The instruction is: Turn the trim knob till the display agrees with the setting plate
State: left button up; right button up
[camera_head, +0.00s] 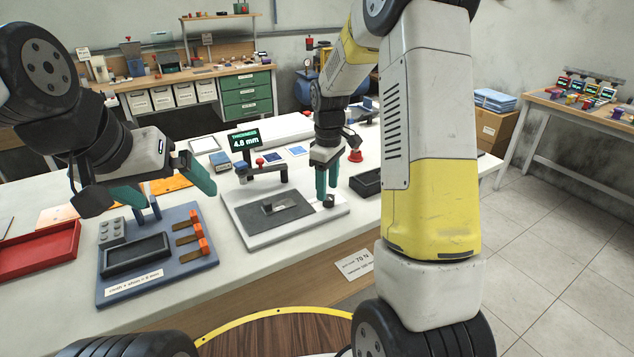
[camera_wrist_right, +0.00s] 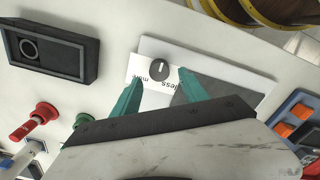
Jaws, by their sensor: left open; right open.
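The trim knob (camera_wrist_right: 159,71) is a small black round knob with a white pointer line, on a white strip with upside-down lettering. It also shows in the head view (camera_head: 329,201) at the right end of a pale base plate (camera_head: 318,217). My right gripper (camera_head: 326,192) is open and points down at the knob, which appears between the fingers in the wrist view. Contact is not clear. The display (camera_head: 244,140) reads "THICKNESS 4.6 mm". A white plate (camera_head: 355,263) on the table's front edge reads "70 N"; its smaller text is unclear. My left gripper (camera_head: 178,194) is open and empty above the blue tray.
The blue tray (camera_head: 204,268) holds a black bin and orange-ended pieces. A red tray (camera_head: 62,257) lies left. A red-knobbed lever (camera_head: 260,162) stands behind the base plate, and a black box (camera_head: 368,184) and red button (camera_head: 355,156) are right of it.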

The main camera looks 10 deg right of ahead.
jog(key=shift+f, duration=1.3)
grip_shut()
jog(key=shift+m, duration=0.3)
jog(key=m, duration=0.5)
jog(key=shift+w+d, duration=0.1)
jog(key=shift+d, duration=0.05)
jog(key=m, duration=0.6)
jog(key=shift+d, duration=0.1)
jog(key=shift+r+m, duration=0.1)
jog(key=shift+m, duration=0.2)
